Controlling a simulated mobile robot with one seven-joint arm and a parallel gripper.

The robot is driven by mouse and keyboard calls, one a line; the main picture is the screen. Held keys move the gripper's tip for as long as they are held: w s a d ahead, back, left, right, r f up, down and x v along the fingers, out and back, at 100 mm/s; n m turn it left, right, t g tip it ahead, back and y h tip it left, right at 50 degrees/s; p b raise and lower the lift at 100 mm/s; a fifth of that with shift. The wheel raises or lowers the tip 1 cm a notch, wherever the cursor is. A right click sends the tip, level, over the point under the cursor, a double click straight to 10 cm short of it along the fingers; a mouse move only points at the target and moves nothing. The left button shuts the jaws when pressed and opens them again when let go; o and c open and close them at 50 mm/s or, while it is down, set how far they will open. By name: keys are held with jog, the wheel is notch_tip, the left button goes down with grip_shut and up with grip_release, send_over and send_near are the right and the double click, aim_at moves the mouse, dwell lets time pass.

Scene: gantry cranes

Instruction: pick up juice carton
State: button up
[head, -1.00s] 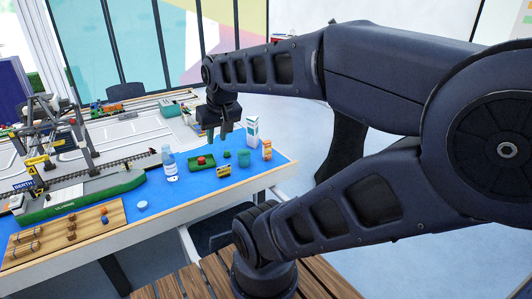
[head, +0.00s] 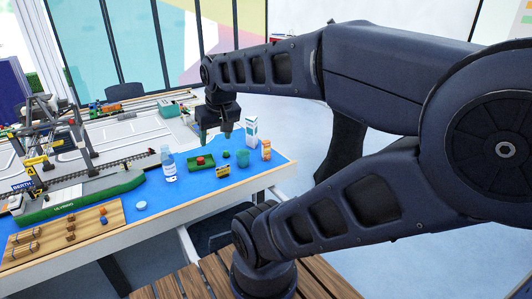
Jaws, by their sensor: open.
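A tall white and teal carton (head: 251,131) stands upright near the far right edge of the blue table mat. It is the clearest carton shape in view; its label is too small to read. My gripper (head: 215,138) points down to the left of the carton, above the back of the mat. Its two fingers are spread apart with nothing between them. It is apart from the carton, which is not hidden by the arm.
Near the carton are an orange item (head: 266,149), a teal cup (head: 243,158), a yellow block (head: 223,171) and a green tray (head: 195,168) with a red item. A bottle (head: 168,165) stands left. A model ship (head: 80,200) and crane (head: 45,135) fill the left side.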

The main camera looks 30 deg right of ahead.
jog(key=w+d+r+m+g, duration=0.15)
jog(key=w+d+m, duration=0.4)
jog(key=w, duration=0.75)
jog(key=m+g+h, duration=0.2)
jog(key=m+g, duration=0.1)
jog(key=m, duration=1.1)
send_over(266, 146)
jog(key=w, duration=0.2)
jog(key=f, duration=2.8)
jog(key=shift+s+a, duration=0.2)
jog(key=shift+a, duration=0.05)
jog(key=shift+d+f, duration=0.3)
jog(key=shift+f, duration=0.15)
jog(key=f, duration=0.3)
jog(key=d+f, duration=0.1)
jog(key=f, duration=0.6)
jog(key=shift+d+f, duration=0.2)
jog(key=c, duration=1.2)
jog(key=shift+r, duration=0.1)
